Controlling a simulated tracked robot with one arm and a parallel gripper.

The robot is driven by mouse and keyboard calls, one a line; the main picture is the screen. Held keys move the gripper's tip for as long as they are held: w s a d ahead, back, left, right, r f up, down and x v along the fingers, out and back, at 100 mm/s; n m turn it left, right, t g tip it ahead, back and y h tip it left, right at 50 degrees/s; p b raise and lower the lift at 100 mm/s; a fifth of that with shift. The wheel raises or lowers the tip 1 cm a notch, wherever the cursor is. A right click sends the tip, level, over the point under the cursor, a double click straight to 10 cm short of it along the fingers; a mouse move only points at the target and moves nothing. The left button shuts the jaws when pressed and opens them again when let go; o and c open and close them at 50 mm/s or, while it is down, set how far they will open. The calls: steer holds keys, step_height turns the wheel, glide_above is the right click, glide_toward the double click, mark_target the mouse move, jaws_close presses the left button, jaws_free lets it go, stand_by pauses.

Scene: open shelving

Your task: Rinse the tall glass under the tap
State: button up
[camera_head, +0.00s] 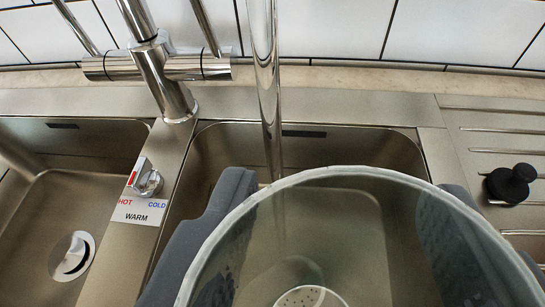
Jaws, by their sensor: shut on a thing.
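The tall glass (222,232) is clear with a pale rim, and I look down into its open mouth at the bottom of the view. My gripper (345,190) has grey fingers on the left and right of the glass and is shut on it. The glass is over the right basin (225,150). The chrome tap (155,75) stands behind the basins, its upper part out of view. A shiny vertical column (267,90) drops just beyond the glass rim; I cannot tell whether it is running water or the spout. Its lower end is near the far rim.
A lever (146,181) sits between the basins above a HOT, COLD, WARM label (140,211). The left basin (115,225) has a white drain (74,255). A black knobbed item (511,183) rests on the ridged drainboard (495,125) at right. White tiles line the back.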

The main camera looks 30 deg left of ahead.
steer(key=shift+s+d+r, duration=0.7)
steer(key=shift+s+r, duration=0.25)
steer(key=shift+s+d+r, duration=0.65)
steer(key=shift+s+r, duration=0.25)
steer(key=shift+r, duration=0.05)
steer(key=shift+s+d+r, duration=0.1)
steer(key=shift+s+r, duration=0.05)
steer(key=shift+s, duration=0.05)
